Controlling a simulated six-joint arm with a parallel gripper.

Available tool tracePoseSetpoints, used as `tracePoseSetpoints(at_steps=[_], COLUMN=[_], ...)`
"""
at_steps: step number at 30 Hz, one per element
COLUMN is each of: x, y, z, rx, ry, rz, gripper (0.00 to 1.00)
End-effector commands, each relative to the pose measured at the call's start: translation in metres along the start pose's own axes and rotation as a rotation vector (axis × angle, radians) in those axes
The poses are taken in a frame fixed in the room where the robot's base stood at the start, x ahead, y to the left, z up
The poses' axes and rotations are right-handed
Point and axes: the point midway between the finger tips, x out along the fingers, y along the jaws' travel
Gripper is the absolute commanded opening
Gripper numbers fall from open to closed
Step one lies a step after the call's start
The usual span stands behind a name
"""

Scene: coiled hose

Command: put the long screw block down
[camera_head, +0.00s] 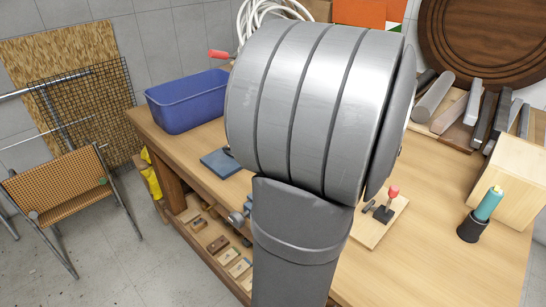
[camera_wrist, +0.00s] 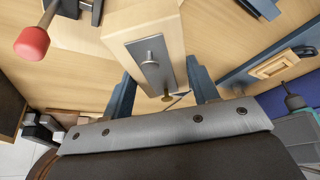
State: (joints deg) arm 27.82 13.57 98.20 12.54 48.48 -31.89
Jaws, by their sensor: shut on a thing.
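The long screw block (camera_wrist: 172,42) is a pale wooden block with a grey metal plate and a screw standing out from it, seen in the wrist view. My gripper (camera_wrist: 158,74) has its two blue-grey fingers on either side of the block and is shut on it. The wooden surface lies beyond the block; I cannot tell whether the block touches it. In the head view my own arm covers the middle of the bench, and the gripper and held block are hidden behind it.
On the bench (camera_head: 440,265) stand a red-knobbed clamp on a board (camera_head: 368,232), a teal-handled tool in a black holder (camera_head: 470,230), a wooden box (camera_head: 512,180), a blue bin (camera_head: 188,102) and a blue-grey plate (camera_head: 221,163). Bare bench shows at the front right.

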Motion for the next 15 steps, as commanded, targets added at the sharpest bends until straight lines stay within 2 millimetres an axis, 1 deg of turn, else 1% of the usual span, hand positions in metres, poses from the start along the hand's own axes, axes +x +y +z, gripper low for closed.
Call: tracePoseSetpoints(at_steps=[1,5,15], x=[0.003,0.016,0.076], y=[-0.007,-0.024,-0.083], z=[0.000,-0.005,-0.031], rx=[-0.022,-0.049,-0.048], ry=[0.001,0.001,0.000], rz=[-0.009,-0.020,-0.020], gripper=[0.28,0.28,0.28])
